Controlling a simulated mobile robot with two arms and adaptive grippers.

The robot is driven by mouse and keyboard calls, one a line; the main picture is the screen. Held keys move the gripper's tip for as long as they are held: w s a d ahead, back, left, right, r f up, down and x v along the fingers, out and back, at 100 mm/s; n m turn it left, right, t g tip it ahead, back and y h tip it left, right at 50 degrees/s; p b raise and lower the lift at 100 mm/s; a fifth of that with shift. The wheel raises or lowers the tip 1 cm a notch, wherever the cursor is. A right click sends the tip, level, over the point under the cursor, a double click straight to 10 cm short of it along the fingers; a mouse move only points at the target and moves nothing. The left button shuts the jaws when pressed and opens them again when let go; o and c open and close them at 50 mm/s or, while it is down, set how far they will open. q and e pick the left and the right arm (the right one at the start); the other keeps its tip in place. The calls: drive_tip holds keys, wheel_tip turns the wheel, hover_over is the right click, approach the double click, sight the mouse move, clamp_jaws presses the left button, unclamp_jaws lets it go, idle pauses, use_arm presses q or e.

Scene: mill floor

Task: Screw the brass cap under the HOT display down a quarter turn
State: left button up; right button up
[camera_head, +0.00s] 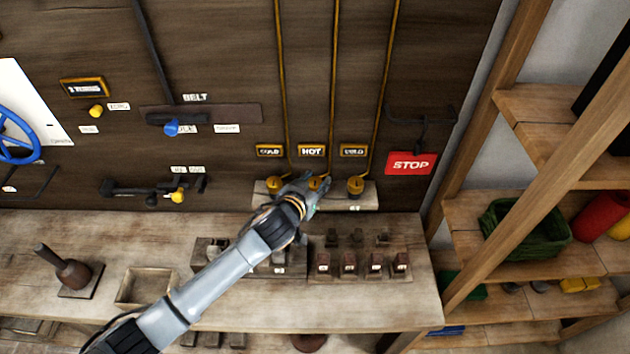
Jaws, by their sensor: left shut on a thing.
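The HOT display (311,151) is on the dark wooden panel, between two similar small displays (270,151) and (353,151). A small shelf (341,203) below them bears three brass caps, each under a brass pipe. My left gripper (320,183) is shut on the middle brass cap (315,184), the one under HOT, and hides much of it. The left brass cap (275,184) and the right brass cap (356,186) stand free on either side. How far the middle cap is turned cannot be told. My right gripper does not show.
A red STOP sign (411,163) hangs from a black bracket to the right. Below my arm, the workbench (405,300) bears several small labelled blocks (349,264), an open wooden tray (146,287) and a stamp-like tool (73,272). Wooden shelves (545,262) stand at right.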

use_arm(q)
drive_tip(key=shift+a+r+m+g+h+p, duration=0.1)
drive_tip(key=shift+a+m+g+h+p, duration=0.05)
drive_tip(key=shift+m+g+h+p, duration=0.6)
drive_tip(key=shift+w+m+g+h, duration=0.1)
drive_tip(key=shift+m+g+h, duration=0.25)
drive_tip(key=shift+m+h, duration=0.6)
drive_tip(key=shift+m+g+h+b, duration=0.6)
drive_tip(key=shift+m+h+b, duration=0.1)
drive_tip(key=shift+m+b, duration=0.2)
drive_tip(key=m+g+h+b, duration=0.1)
drive_tip(key=m+g+b, duration=0.1)
drive_tip(key=b, duration=0.1)
drive_tip(key=shift+m+h, duration=0.3)
drive_tip(key=shift+h, duration=0.1)
drive_tip(key=shift+m+g+h+b, duration=0.7)
drive_tip(key=shift+m+g+b, duration=0.6)
drive_tip(key=shift+m+g, duration=0.6)
drive_tip(key=shift+g, duration=0.6)
